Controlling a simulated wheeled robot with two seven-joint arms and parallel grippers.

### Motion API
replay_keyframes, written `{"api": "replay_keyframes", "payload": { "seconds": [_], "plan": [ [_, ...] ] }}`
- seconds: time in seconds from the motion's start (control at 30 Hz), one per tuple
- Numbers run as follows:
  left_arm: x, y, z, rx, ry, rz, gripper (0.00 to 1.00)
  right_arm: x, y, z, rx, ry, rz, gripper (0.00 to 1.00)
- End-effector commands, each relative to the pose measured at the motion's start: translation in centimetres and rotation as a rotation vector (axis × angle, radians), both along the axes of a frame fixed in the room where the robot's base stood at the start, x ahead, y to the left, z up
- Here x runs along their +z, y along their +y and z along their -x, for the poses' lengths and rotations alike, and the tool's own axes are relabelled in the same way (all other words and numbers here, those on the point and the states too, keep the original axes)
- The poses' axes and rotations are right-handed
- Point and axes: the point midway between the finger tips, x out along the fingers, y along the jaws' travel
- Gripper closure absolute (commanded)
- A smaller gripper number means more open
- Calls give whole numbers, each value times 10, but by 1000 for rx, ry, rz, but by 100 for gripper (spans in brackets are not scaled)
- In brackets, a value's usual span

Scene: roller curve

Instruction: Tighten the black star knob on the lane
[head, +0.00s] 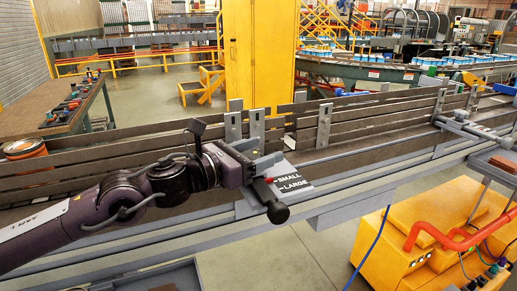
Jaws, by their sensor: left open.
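My left gripper (266,166) reaches in from the left over the lane (345,163). It is open, with its grey fingers close above a dark bar on the lane's near side. A black knob (278,213) sits at the near end of that bar, just below and to the right of the fingers. The fingers appear apart from the knob, and I cannot make out its star shape. A black plate marked SMALL and LARGE (292,184) lies beside the bar, with a red pointer near its left edge. My right gripper is not in view.
Grey upright brackets (233,127) and long guide rails stand behind the gripper. A yellow machine with a red pipe (440,236) stands at the lower right. A workbench (62,112) is at the left.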

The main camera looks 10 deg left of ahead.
Motion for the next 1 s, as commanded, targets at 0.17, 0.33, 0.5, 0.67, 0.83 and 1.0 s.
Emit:
{"api": "replay_keyframes", "payload": {
  "seconds": [0.17, 0.33, 0.5, 0.67, 0.83, 1.0],
  "plan": [
    [0, 0, 0, 0, 0, 0, 41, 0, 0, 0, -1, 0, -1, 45],
    [0, 0, 0, 0, 0, 0, 64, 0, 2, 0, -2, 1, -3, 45],
    [0, 0, 0, 0, 0, 0, 81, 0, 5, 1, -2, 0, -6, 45],
    [-1, 0, 0, -12, -1, 1, 81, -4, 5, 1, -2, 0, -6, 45],
    [-3, 0, 1, -70, -1, 1, 81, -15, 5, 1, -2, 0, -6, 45],
    [-4, -2, 2, -180, -2, 2, 81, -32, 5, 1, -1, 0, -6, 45]
  ]
}}
